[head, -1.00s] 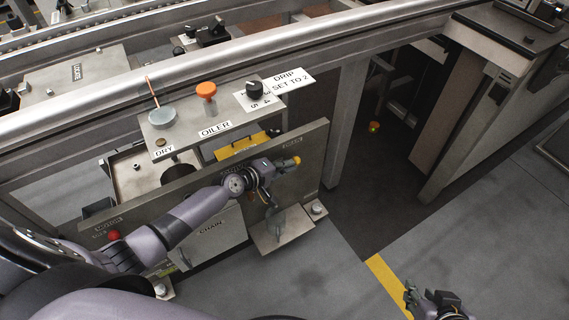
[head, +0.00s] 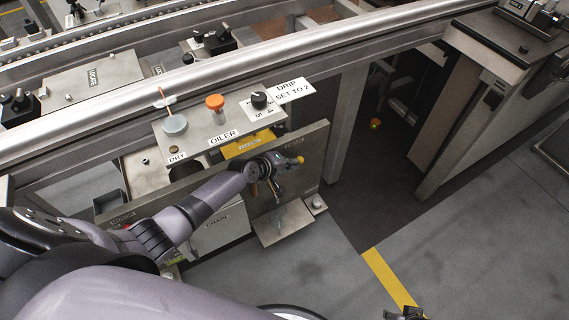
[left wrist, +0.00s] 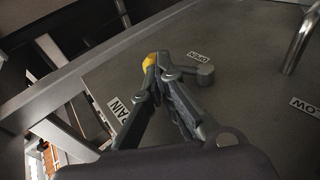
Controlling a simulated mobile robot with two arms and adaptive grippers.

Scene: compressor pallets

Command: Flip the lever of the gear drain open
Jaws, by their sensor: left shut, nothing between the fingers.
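The gear drain lever has a yellow tip (head: 300,160) at the right part of the upright grey panel in the head view. In the left wrist view, its round grey hub (left wrist: 206,75) sits below an OPEN label (left wrist: 198,57), and its yellow end (left wrist: 149,61) is at the shut fingertips. My left gripper (head: 285,164) is shut and empty, its fingers in front of the lever and hiding part of it. I cannot tell whether they touch it. A partly covered label ending in "AIN" (left wrist: 119,109) is beside the fingers. Only a sliver of my right gripper (head: 405,313) shows at the bottom edge.
The oiler box (head: 232,121) with an orange knob (head: 215,102) and a black dial (head: 260,99) stands behind the panel (head: 313,150). A small ledge (head: 288,226) juts out below. A metal handle (left wrist: 299,40) is at right in the left wrist view. Floor at right is clear.

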